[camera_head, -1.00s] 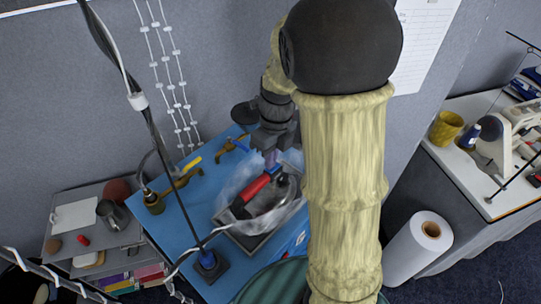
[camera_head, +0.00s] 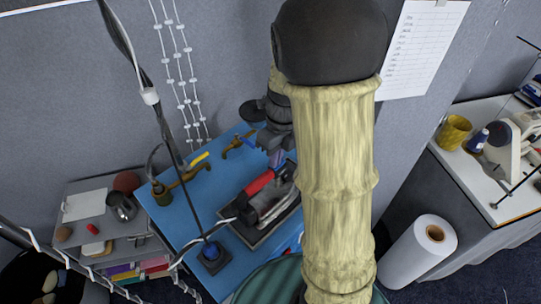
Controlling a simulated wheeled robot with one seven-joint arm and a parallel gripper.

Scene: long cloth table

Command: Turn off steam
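A steam iron with a red handle (camera_head: 260,184) and a dark shiny body (camera_head: 283,192) rests on a flat dark plate (camera_head: 262,232) on the blue table top (camera_head: 185,212). No steam shows around it. My gripper (camera_head: 276,158) is just above the front end of the red handle, by a small blue-purple part. Whether it touches the iron cannot be told. Its fingers are small and partly hidden by my arm, so I cannot see if they are open or shut. Brass pipe fittings (camera_head: 183,181), one with a yellow lever (camera_head: 199,159), stand at the back left.
A blue knob on a dark base (camera_head: 210,251) stands at the table's front left, with a hanging cable nearby. A grey shelf (camera_head: 95,222) is on the left. A white roll (camera_head: 420,250) and a sewing table (camera_head: 485,185) are on the right. A wall is behind.

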